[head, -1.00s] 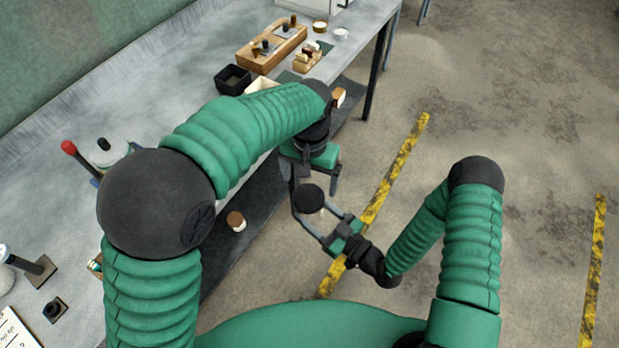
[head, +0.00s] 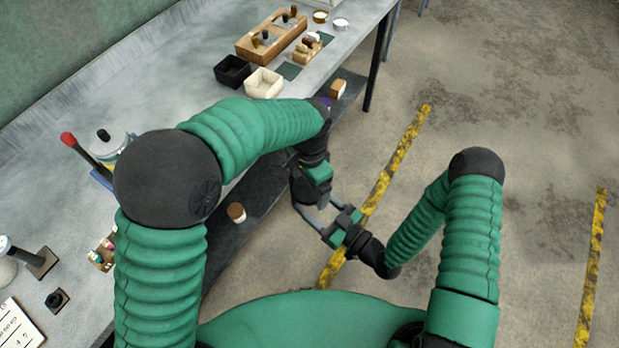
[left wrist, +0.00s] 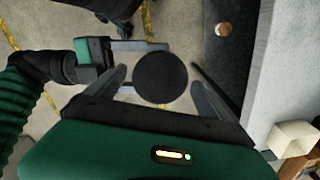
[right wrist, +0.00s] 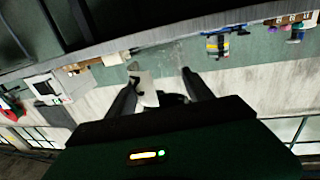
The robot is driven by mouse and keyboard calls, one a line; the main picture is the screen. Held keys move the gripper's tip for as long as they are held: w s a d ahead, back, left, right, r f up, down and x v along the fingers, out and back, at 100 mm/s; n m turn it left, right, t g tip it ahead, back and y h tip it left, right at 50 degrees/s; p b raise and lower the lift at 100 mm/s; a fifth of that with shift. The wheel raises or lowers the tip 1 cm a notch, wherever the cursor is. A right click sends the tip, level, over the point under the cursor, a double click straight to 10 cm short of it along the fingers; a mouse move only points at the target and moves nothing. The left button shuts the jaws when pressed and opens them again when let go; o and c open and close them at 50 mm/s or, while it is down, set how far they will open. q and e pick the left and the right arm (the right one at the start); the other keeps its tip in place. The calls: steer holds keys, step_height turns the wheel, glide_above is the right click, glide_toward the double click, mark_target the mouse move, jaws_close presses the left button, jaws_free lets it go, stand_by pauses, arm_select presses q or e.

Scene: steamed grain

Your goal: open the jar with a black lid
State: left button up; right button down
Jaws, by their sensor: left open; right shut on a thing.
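The jar's round black lid (left wrist: 160,77) shows from above in the left wrist view, between the two fingers of my open left gripper (left wrist: 158,72). I cannot tell whether either finger touches it. My right gripper (head: 325,214) is shut on the jar and holds it in the air, off the front side of the bench. A pale part of the jar (right wrist: 147,88) shows between the fingers in the right wrist view. In the head view my left gripper (head: 306,192) is over the jar and hides most of it.
The grey bench (head: 150,105) runs along the left. Open floor lies to the right.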

mark_target(309, 188)
arm_select(q)
steer(key=c, duration=1.5)
steer(key=n, duration=0.2)
steer(key=shift+n, duration=0.4)
steer(key=shift+c, duration=0.2)
steer(key=shift+r, duration=0.1)
steer(key=shift+r, duration=1.05)
steer(key=shift+r, duration=2.05)
